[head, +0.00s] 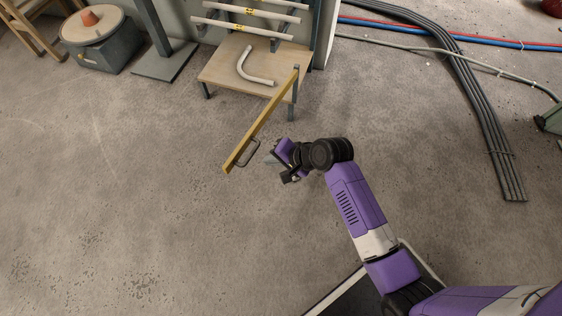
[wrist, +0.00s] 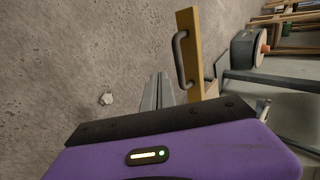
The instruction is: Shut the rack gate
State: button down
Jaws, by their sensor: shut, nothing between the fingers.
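The rack gate (head: 262,122) is a yellow bar standing open. It swings out from the post at the right front corner of the rack (head: 222,72) toward the lower left. Its grey loop handle (head: 247,154) is near the free end, on the side facing my gripper. My gripper (head: 270,158) is shut and empty, just right of the handle. In the wrist view the shut fingers (wrist: 158,88) are beside the gate (wrist: 188,22) and its handle (wrist: 180,60). I cannot tell whether they touch the handle.
A bent white conduit (head: 254,68) lies on the rack's wooden shelf, with straight conduits above. A grey reel stand (head: 108,48) with an orange cone is at the upper left. Grey pipes (head: 478,110) run along the floor at the right. The floor left of the gate is clear.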

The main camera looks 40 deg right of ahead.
jog(key=w, duration=0.1)
jog(key=w+a+b, duration=0.1)
jog(key=w, duration=0.1)
jog(key=shift+w+a+f, duration=0.3)
jog(key=shift+a+f, duration=0.05)
jog(key=shift+f, duration=0.05)
jog(key=shift+a, duration=0.1)
